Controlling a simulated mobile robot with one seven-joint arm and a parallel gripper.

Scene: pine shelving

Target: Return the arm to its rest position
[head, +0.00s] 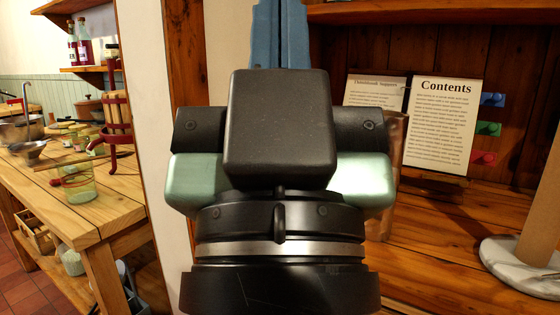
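My gripper (281,12) fills the middle of the head view, close to the camera and pointing up in the picture. It has a black housing, pale green side parts and a dark wrist with a silver band below.
Right of my gripper is a pine shelf unit (430,235) with a "Contents" sign (443,125), another sign (375,92), coloured pegs (488,128) and a round marble base (520,268). A white wall edge (165,150) stands left. Beyond it is a cluttered wooden table (100,212).

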